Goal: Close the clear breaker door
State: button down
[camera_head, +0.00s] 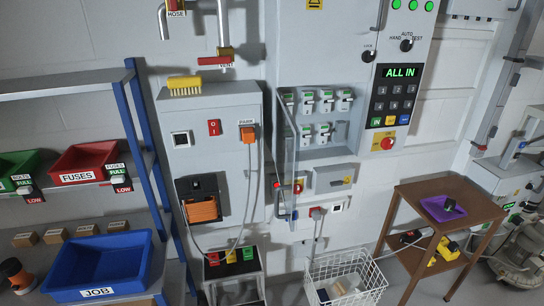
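The clear breaker door (291,165) is a thin see-through panel at the left side of the breaker recess. It stands swung out from the cabinet, seen nearly edge-on, so the recess is uncovered. Several grey breakers (325,101) sit in two rows inside the recess, in the tall grey cabinet (325,45). My gripper does not show in this view, so its place relative to the door and its finger state cannot be seen.
A grey box (215,105) with a hanging grey cable stands left of the door. Below are a small stand (234,282) and a white wire basket (375,270). A brown table (425,205) is at right, a blue-post shelf (133,125) at left.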

aim_at(286, 134)
jog(key=i, duration=0.9)
jog(key=z, duration=0.05)
